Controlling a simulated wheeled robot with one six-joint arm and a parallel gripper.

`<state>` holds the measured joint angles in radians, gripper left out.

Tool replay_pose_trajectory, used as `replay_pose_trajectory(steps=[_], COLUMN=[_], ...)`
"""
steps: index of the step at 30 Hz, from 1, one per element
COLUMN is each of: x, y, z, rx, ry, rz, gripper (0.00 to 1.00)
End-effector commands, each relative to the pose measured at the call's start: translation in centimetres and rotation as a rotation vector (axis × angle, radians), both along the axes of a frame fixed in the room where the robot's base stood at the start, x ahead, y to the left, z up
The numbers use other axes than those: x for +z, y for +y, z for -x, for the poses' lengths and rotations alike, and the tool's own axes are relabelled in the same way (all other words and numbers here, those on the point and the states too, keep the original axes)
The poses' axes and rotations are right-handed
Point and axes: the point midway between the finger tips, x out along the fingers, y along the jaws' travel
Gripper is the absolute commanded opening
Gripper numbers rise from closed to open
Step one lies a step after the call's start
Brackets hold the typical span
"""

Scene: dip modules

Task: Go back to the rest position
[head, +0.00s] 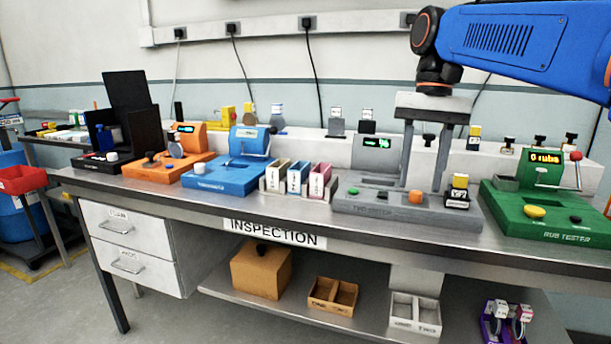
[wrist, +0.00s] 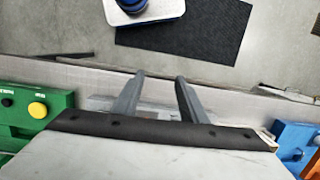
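My gripper (head: 422,185) hangs from the blue arm with its two grey fingers pointing down, over or in front of the grey tester (head: 400,215). The fingers are apart, and I see nothing held between them. In the wrist view my gripper (wrist: 160,78) also shows two separate fingers, with the bench edge and floor beyond. The exact height of the fingertips above the grey tester is hard to tell.
The green tester (head: 545,225) stands to the right and the blue tester (head: 225,175) to the left. A rack with several small modules (head: 297,182) sits left of the grey tester. A small black-and-yellow module (head: 457,197) stands close right of the fingers.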

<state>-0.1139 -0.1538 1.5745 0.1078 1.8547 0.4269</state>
Motion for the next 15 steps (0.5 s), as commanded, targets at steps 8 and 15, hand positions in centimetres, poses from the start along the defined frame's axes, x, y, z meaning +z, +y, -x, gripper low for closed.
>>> replay_pose_trajectory(steps=[8, 15], x=[-4.7, -11.1], y=[-1.8, -3.7], z=[3.9, 8.1], rx=[0.041, 0.103], ry=[-0.122, -0.263], rz=[0.001, 0.020], gripper=[0.39, 0.39])
